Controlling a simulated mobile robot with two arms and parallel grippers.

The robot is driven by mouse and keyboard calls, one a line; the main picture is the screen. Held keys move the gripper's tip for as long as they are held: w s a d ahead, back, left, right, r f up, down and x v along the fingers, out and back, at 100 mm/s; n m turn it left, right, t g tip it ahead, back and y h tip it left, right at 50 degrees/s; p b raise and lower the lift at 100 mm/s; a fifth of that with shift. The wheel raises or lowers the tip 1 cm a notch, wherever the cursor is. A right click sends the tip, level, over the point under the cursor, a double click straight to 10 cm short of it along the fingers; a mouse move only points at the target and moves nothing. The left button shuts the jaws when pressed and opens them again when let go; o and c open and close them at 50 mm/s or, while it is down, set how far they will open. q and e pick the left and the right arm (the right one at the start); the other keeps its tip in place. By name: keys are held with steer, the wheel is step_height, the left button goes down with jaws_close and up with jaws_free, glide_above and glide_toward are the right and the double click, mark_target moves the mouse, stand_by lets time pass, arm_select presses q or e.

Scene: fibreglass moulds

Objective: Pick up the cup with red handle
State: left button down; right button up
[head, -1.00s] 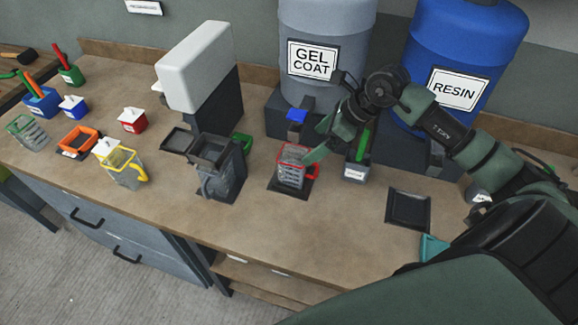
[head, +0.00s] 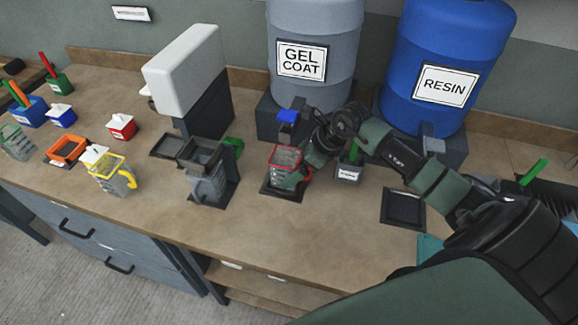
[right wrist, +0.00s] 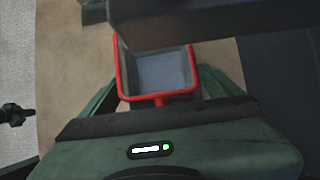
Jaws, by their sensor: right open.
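The cup with the red handle (head: 284,158) is a clear square cup with a red rim. It stands upright on a dark square pad (head: 268,190) below the gel coat drum. Its red handle is on its right side in the head view, partly covered by my gripper. My right gripper (head: 303,173) is at the handle side and open. In the right wrist view the cup (right wrist: 156,70) shows its red rim and empty inside, with the handle pointing to my gripper and a green finger on each side. Contact cannot be told. My left gripper is out of view.
The gel coat drum (head: 315,50) and resin drum (head: 440,65) stand behind. An empty dark pad (head: 403,207) lies further right. The front worktop is mostly clear.

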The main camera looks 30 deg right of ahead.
steer(key=shift+w+a+f, duration=0.2)
steer(key=shift+w+f, duration=0.05)
steer(key=shift+f, duration=0.35)
steer(key=c, duration=1.6)
steer(key=shift+r, duration=0.1)
steer(key=shift+c, duration=0.2)
